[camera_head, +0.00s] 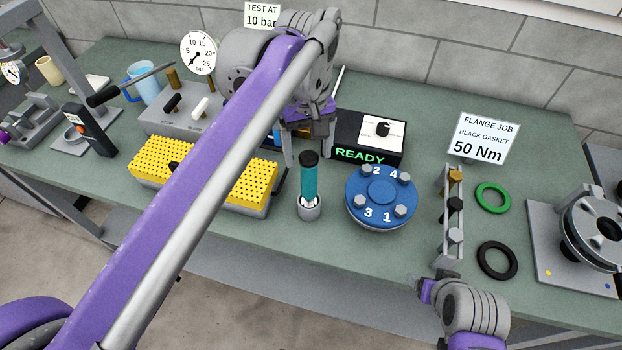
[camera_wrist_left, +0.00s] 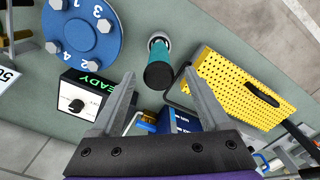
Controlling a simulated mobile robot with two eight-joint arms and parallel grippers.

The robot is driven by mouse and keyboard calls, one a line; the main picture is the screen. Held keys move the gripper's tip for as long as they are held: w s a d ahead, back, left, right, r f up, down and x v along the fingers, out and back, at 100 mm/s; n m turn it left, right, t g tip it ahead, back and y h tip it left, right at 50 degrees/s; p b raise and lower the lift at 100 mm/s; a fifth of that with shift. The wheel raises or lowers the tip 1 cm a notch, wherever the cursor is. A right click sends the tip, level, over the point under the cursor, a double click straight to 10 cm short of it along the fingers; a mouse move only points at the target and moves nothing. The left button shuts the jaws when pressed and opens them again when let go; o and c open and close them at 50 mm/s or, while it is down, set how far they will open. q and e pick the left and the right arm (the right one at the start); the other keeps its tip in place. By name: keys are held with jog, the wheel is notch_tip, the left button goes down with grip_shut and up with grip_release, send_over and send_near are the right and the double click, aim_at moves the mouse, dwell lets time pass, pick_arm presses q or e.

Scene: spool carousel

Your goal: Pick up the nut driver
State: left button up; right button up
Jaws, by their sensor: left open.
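The nut driver (camera_head: 309,182) has a teal handle with a black end cap. It stands upright in a small grey holder (camera_head: 309,211) on the green bench. It also shows from above in the left wrist view (camera_wrist_left: 158,72). My left gripper (camera_head: 307,150) is open, with its fingers pointing down just behind the driver's top. In the left wrist view the black cap appears between the fingertips (camera_wrist_left: 159,74), and no grip on it shows. My right gripper (camera_head: 424,288) is at the front edge of the bench, and its jaws are too unclear to read.
A yellow perforated block (camera_head: 235,178) lies left of the driver, and a blue numbered flange (camera_head: 382,195) with bolts stands right. A black READY box (camera_head: 368,138) is behind. Green (camera_head: 493,197) and black (camera_head: 497,260) rings lie further right. My left arm hides part of the bench.

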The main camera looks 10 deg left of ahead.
aim_at(308, 174)
pick_arm(q)
jog(key=shift+s+f, duration=0.15)
jog(key=shift+f, duration=0.45)
jog(key=shift+s+f, duration=0.15)
jog(key=shift+f, duration=0.4)
jog(key=f, duration=0.3)
jog(key=w+f, duration=0.1)
jog(key=f, duration=0.1)
jog(key=shift+f, duration=0.3)
grip_shut()
